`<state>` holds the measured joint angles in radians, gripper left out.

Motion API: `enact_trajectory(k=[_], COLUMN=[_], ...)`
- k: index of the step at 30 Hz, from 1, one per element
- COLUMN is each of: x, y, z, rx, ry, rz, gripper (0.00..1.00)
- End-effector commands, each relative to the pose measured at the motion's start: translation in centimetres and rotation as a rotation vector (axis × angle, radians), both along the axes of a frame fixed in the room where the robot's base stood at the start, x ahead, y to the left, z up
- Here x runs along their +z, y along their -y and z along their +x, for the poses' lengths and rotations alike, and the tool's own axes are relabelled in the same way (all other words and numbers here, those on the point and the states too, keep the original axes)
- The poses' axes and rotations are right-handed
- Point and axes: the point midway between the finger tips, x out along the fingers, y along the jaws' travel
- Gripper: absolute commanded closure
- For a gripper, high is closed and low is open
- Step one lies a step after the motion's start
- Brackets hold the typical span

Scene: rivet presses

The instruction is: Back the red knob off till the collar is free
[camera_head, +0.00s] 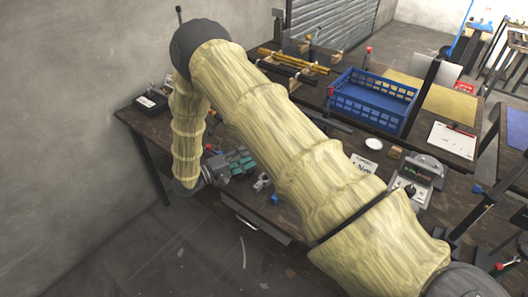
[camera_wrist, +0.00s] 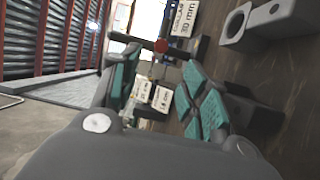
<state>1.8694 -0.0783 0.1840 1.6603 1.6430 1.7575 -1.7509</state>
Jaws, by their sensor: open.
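A round red knob (camera_wrist: 160,46) shows in the wrist view, in line with the gap between my fingertips and beyond them. My gripper (camera_wrist: 160,62) is open, with teal pads on both fingers and nothing between them. In the head view my gripper (camera_head: 243,162) is low over the near bench, left of my arm. A grey part with a round hole (camera_wrist: 234,24) is at the upper right of the wrist view; I cannot tell if it is the collar. A "COLLAR 30 mm" label (camera_wrist: 185,18) stands behind the knob. My arm hides much of the bench in the head view.
Smaller size labels (camera_wrist: 162,98) stand near the right finger.

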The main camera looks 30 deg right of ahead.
Motion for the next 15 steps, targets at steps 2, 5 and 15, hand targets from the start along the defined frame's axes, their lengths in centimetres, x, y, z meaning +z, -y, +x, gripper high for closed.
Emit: enact_trajectory(k=[2, 5, 15], x=[0.1, 0.6, 2.4], y=[0.8, 1.7, 3.5], z=[-0.2, -0.4, -1.9], rx=[0.013, 0.035, 0.081], ry=[0.086, 0.227, 0.768], rz=[0.024, 0.064, 0.269], gripper=[0.55, 0.55, 0.55])
